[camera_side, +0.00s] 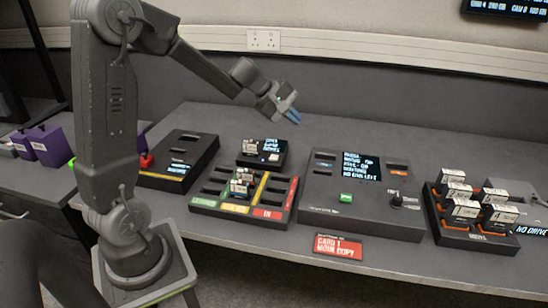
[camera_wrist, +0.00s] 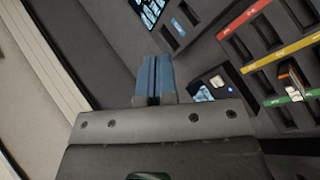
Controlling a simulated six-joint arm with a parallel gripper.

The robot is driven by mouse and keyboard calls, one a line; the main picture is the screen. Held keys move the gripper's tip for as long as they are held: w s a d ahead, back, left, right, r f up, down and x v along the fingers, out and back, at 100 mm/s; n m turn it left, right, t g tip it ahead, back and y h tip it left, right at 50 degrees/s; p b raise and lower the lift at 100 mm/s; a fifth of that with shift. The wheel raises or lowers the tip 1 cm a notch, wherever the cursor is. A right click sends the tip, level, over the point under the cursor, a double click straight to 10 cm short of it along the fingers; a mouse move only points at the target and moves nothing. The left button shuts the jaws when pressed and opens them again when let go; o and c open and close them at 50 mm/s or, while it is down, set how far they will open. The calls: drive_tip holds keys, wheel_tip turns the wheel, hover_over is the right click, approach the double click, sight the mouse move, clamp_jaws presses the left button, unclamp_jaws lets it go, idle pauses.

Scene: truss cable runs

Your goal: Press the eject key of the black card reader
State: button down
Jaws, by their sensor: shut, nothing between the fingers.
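A small black card reader (camera_side: 274,160) stands behind the sorting tray, with a lit text screen on top. A card with a white label (camera_side: 250,146) stands at its left side. In the wrist view the reader (camera_wrist: 224,90) is right of my fingers, with part of its screen, a pale block and a small blue-lit spot showing. I cannot tell which part is the eject key. My gripper (camera_side: 293,116) is shut and empty, in the air above and to the right of the reader. Its blue fingertips also show in the wrist view (camera_wrist: 155,65).
A tray with green, yellow and red strips (camera_side: 237,215) holds several cards in front of the reader. A large grey console (camera_side: 330,213) with a screen and green button is to the right. A dark box (camera_side: 195,150) is left, and a card rack (camera_side: 470,240) far right.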

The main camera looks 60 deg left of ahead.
sight(274, 158)
drive_tip(key=w+a+f+n+y, duration=0.1)
drive_tip(key=a+f+n, duration=0.2)
drive_tip(key=a, duration=0.3)
drive_tip(key=w+a+f+n+t+y, duration=0.1)
drive_tip(key=a+f+n, duration=0.3)
drive_tip(key=a, duration=0.3)
drive_tip(key=shift+f+n, duration=0.3)
drive_tip(key=shift+f, duration=0.5)
drive_tip(key=shift+a, duration=0.1)
drive_tip(key=shift+f, duration=4.4)
drive_tip(key=shift+f, duration=0.4)
